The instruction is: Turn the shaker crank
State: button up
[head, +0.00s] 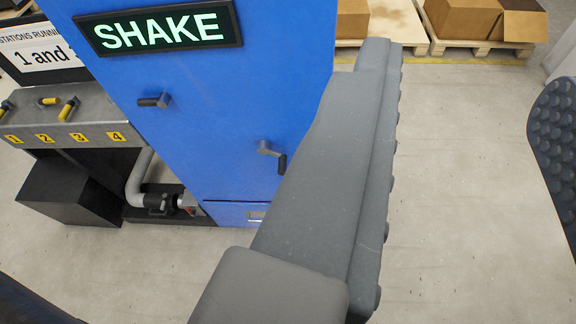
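A blue cabinet (215,90) stands at the centre left, with a lit SHAKE sign (160,27) near its top. Two small dark handles stick out of its front: an upper left handle (155,101) and a lower right crank-shaped handle (270,152). I cannot tell for sure which is the shaker crank. My gripper (468,68) is open, with its grey ridged fingers wide apart and only floor showing between them. The left finger overlaps the cabinet's right side in the picture, close to the lower right handle. Neither handle is between the fingers.
A grey bench (70,120) with numbered yellow labels and yellow-and-black levers stands left of the cabinet. A white sign (38,52) reads "1 and". A grey pipe (138,180) runs low beside the cabinet. Cardboard boxes (465,17) sit on pallets behind. The floor at right is clear.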

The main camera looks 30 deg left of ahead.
aim_at(283, 164)
jog(key=shift+o, duration=0.6)
jog(key=shift+w+f, duration=0.1)
jog(key=shift+w, duration=0.05)
jog(key=w+a+f+n+y+b, duration=0.2)
jog(key=w+a+f+b, duration=0.2)
jog(key=w+f, duration=0.9)
jog(key=w+a+f+n+y+b, duration=0.15)
jog(key=w+a+f+b, duration=0.25)
jog(key=w+f, duration=0.9)
jog(key=s+a+f+n+t+y+b, duration=0.1)
jog(key=a+f+b, duration=0.25)
jog(key=f, duration=1.05)
jog(key=s+a+f+n+b, duration=0.15)
jog(key=a+f, duration=0.35)
jog(key=f, duration=0.9)
jog(key=s+a+f+n+t+y+b, duration=0.1)
jog(key=a+f+n+b, duration=0.2)
jog(key=f, duration=1.2)
jog(key=shift+m+h, duration=0.25)
jog(key=shift+m, duration=0.45)
jog(key=x, duration=0.3)
jog(key=b+x, duration=0.1)
jog(key=x, duration=0.3)
jog(key=b+x, duration=0.1)
jog(key=x, duration=0.2)
jog(key=shift+w+a, duration=0.25)
jog(key=shift+a, duration=0.2)
jog(key=shift+b+x, duration=0.6)
jog(key=shift+x, duration=0.95)
jog(key=shift+r, duration=0.15)
